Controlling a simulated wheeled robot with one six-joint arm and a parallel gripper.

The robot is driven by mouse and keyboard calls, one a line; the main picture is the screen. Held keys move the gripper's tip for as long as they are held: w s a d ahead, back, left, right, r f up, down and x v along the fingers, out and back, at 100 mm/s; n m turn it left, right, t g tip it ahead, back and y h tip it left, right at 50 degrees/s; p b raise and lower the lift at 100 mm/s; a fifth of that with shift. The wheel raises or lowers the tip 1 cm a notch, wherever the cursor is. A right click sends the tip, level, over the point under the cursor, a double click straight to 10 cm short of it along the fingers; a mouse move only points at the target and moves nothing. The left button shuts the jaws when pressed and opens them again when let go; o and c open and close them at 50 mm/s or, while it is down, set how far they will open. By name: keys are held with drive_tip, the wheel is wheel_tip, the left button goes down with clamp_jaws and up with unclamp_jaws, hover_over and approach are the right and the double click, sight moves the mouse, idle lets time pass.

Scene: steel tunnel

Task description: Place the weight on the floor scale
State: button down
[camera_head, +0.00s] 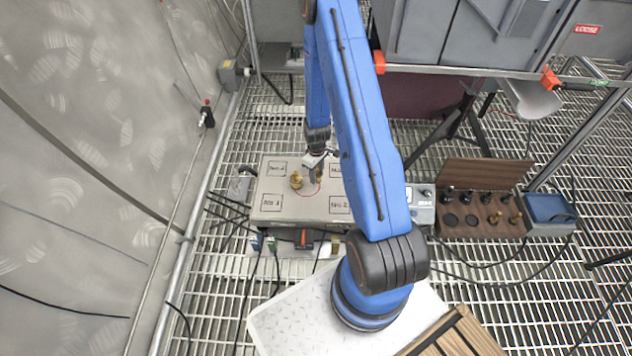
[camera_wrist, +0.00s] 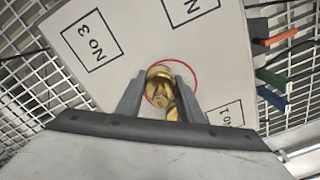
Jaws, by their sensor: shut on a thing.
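The floor scale (camera_head: 272,209) is a flat, light grey plate with labelled squares and a red circle in the middle. It also fills much of the wrist view (camera_wrist: 125,82). A brass weight (camera_head: 296,180) stands on it near the red circle, left of my gripper (camera_head: 317,172). Brass (camera_wrist: 160,84) shows between the two fingers of my gripper (camera_wrist: 160,95) in the wrist view. My gripper is shut on a brass weight over the plate. The fingers hide part of it, and I cannot tell whether it touches the plate.
An open wooden case (camera_head: 480,228) with several dark and brass weights lies at the right. A small grey display box (camera_head: 421,205) stands between it and the scale. Cables cross the grating floor. A metal frame with grey cabinets (camera_head: 480,35) stands behind.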

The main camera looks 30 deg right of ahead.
drive_tip(key=shift+f, duration=2.2)
drive_tip(key=shift+f, duration=0.1)
drive_tip(key=c, duration=1.2)
unclamp_jaws()
